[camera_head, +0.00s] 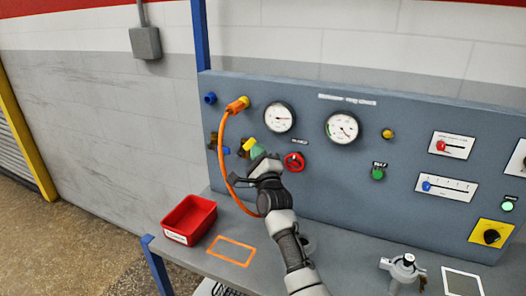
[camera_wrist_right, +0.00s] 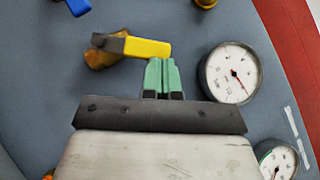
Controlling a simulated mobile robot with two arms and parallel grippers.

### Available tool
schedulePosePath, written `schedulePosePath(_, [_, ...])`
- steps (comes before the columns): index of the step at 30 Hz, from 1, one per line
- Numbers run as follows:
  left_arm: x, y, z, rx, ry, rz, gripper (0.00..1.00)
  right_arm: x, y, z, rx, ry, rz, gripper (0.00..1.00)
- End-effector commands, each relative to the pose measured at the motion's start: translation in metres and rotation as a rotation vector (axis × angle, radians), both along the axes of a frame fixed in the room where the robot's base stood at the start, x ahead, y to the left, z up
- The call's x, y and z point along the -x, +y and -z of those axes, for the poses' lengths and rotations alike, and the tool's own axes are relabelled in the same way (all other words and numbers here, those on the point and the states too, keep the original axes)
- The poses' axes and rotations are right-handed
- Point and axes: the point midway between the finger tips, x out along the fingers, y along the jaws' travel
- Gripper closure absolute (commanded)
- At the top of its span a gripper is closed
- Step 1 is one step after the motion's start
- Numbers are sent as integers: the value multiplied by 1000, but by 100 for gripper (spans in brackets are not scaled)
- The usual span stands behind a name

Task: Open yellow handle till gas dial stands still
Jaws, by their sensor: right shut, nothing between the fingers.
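The yellow handle (camera_head: 249,143) sits on a brass valve body at the left of the grey-blue panel. In the wrist view the handle (camera_wrist_right: 147,47) sticks out to the right from the valve. My right gripper (camera_head: 259,151) is shut and empty, its green fingers (camera_wrist_right: 162,76) just below the handle's free end in the wrist view. I cannot tell whether they touch it. Two round dials, a left one (camera_head: 279,117) and a right one (camera_head: 342,127), are beside the valve. The nearer dial (camera_wrist_right: 229,73) shows its needle in the wrist view. My left gripper is out of view.
An orange hose (camera_head: 222,150) hangs left of my right arm. A red knob (camera_head: 294,161) is right of the gripper. A blue handle (camera_wrist_right: 78,6) is near the valve. A red bin (camera_head: 188,219) and a metal fitting (camera_head: 403,267) stand on the bench.

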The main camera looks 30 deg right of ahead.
Motion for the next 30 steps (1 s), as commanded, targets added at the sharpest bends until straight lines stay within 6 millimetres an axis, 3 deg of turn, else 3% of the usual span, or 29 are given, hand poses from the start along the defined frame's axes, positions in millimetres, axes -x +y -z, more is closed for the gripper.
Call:
schedulePosePath(1, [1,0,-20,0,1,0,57,-1,1,-14,28,36,0,100])
schedulePosePath(12, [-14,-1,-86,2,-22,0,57,-12,10,-28,229,295,0,100])
schedulePosePath(18, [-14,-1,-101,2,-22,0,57,-17,14,-30,310,393,1,100])
schedulePosePath(30, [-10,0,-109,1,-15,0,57,-22,18,-31,311,390,2,100])
